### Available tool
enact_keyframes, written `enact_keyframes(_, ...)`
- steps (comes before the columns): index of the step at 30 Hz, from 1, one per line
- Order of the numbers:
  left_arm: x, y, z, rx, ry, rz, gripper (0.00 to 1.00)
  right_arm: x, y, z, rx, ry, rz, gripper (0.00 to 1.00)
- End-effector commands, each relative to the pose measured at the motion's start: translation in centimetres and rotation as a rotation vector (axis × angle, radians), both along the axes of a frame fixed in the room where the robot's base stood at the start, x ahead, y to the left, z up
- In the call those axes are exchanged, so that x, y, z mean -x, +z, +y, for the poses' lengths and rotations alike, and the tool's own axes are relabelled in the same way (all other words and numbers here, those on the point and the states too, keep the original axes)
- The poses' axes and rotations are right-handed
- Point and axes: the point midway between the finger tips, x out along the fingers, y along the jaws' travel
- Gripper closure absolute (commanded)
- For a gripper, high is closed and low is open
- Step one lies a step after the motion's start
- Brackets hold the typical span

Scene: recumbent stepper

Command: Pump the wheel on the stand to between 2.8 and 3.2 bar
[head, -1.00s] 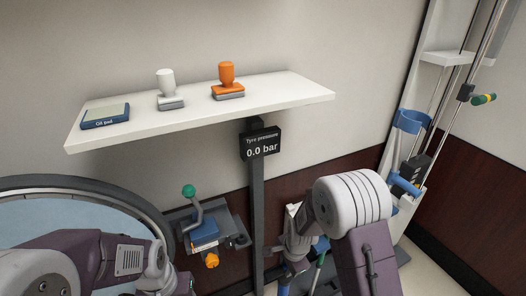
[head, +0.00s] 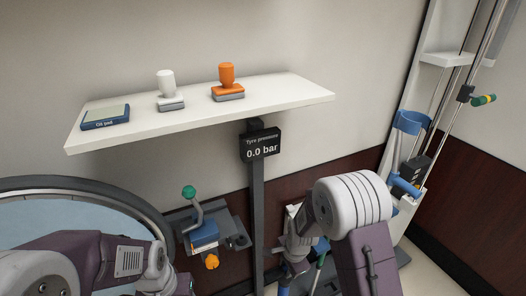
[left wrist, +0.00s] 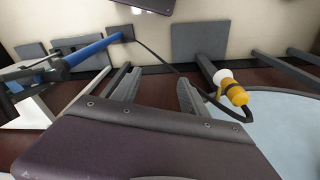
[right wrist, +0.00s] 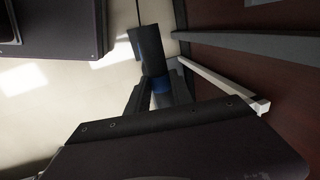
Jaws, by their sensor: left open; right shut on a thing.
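The wheel (head: 80,212), a dark rim around a pale blue disc, stands at the lower left of the head view. The black pressure display (head: 261,144) reads 0.0 bar. My left gripper (left wrist: 156,88) is open and empty. In the left wrist view, a yellow and white fitting (left wrist: 234,90) sits beside the wheel, with a black hose to a blue tube (left wrist: 90,52). The right fingertips are largely hidden in the head view.
A white shelf (head: 300,94) holds a small blue scale-like device (head: 105,117), a white-handled stamp (head: 168,90) and an orange-handled stamp (head: 227,82). A bracket with a green-knobbed lever (head: 190,192) sits below it. A tall metal-railed frame (head: 480,50) stands at right.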

Motion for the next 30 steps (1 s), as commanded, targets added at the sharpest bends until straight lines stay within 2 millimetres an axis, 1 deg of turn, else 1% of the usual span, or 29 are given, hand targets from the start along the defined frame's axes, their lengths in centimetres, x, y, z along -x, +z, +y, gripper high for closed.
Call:
enact_keyframes(13, 0.0, 0.0, 0.0, 0.0, 0.0, 0.0, 0.48, 0.0, 0.0, 0.0, 0.0, 0.0, 0.0, 1.0)
enact_keyframes(16, 0.0, 0.6, 0.0, 0.0, 0.0, 0.0, 0.48, 0.0, 0.5, 0.0, 0.0, 0.0, 0.0, 1.0)
enact_keyframes(27, 0.0, 6.6, 0.0, 0.0, 0.0, 0.0, 0.48, 0.0, 6.1, 0.0, 0.0, 0.0, -0.001, 1.0)
enact_keyframes(30, 0.0, 8.0, 0.0, 0.0, 0.0, 0.0, 0.48, 0.0, 7.4, 0.0, 0.0, 0.0, -0.001, 1.0)
